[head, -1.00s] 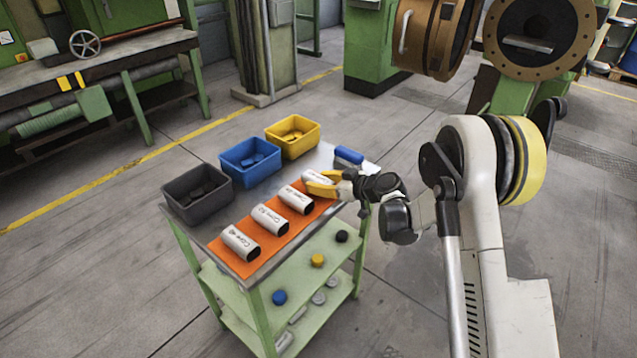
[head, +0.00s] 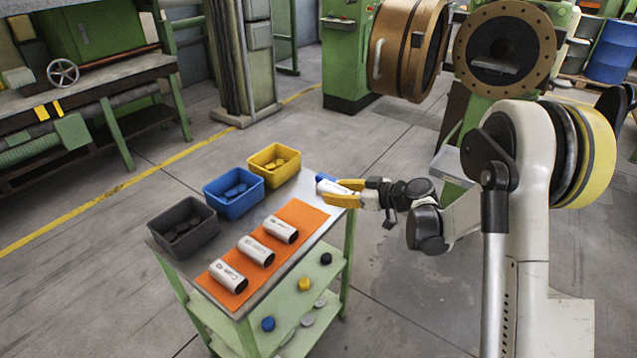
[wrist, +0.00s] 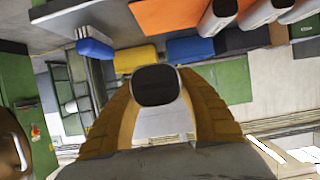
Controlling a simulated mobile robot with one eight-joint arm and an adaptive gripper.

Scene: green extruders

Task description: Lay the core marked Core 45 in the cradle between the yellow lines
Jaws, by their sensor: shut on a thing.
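My gripper (head: 340,194), with yellow fingers, is shut on a white core (head: 333,187) above the far right end of the cart top. The label on this core is too small to read. In the wrist view the held core (wrist: 157,86) shows its dark, hollow-looking end between the fingers. Three more white cores, (head: 281,229), (head: 256,251) and (head: 228,276), lie in a row on the orange mat (head: 303,214); their printing is hard to read. Two short yellow marks (head: 48,110) show on the workbench edge at left; I cannot make out a cradle there.
Grey (head: 183,228), blue (head: 233,193) and yellow (head: 273,165) bins line the cart's far side. A blue object is partly hidden behind the held core. The workbench (head: 95,87) with a handwheel stands at far left. Open floor lies between cart and bench.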

